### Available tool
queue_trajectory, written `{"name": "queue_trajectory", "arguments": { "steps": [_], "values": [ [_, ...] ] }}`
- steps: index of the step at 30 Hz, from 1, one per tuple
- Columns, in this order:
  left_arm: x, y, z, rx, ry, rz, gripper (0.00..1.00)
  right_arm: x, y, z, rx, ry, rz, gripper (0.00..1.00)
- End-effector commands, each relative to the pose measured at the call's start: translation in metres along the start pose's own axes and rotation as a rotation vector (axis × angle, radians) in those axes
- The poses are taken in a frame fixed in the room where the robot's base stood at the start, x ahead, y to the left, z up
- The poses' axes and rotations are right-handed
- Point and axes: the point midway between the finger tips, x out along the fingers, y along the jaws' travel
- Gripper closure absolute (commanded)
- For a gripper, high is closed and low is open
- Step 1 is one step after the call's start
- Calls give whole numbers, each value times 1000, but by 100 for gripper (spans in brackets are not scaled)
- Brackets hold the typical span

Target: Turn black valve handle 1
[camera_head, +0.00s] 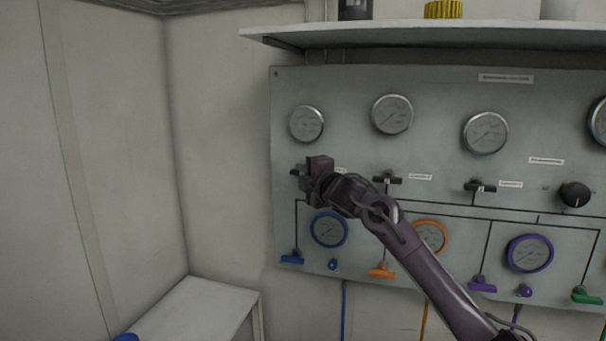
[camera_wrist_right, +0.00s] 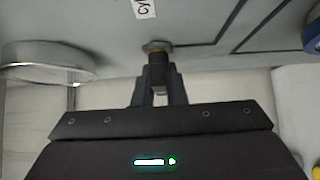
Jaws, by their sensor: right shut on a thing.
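The leftmost black valve handle (camera_head: 296,172) is on the grey panel below the left gauge, mostly hidden behind my right gripper (camera_head: 308,176); only its left end shows. In the right wrist view the handle (camera_wrist_right: 157,68) juts from the panel on a short stem with a brass-coloured collar. The fingers of my right gripper (camera_wrist_right: 158,92) are closed on it from both sides. Two more black valve handles show to the right, a middle one (camera_head: 387,180) and a right one (camera_head: 480,188). My left gripper is not in view.
Round gauges (camera_head: 392,115) sit above the handles. Blue (camera_head: 291,259), orange (camera_head: 382,271) and purple (camera_head: 482,285) handles sit below, with coloured-rim gauges. A black knob (camera_head: 574,194) is at right. A shelf (camera_head: 430,37) juts out above; a white bench (camera_head: 195,308) stands lower left.

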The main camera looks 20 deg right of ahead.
Motion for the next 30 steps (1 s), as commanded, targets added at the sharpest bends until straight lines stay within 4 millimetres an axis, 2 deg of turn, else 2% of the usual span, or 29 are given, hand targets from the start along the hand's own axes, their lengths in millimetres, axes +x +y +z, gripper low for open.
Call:
{"name": "queue_trajectory", "arguments": {
  "steps": [5,11,30],
  "values": [
    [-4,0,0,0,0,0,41,0,1,0,-10,-1,-10,100],
    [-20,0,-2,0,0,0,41,0,5,0,-60,-1,-61,100],
    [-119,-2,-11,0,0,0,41,0,8,0,-456,0,-458,100]
  ]
}}
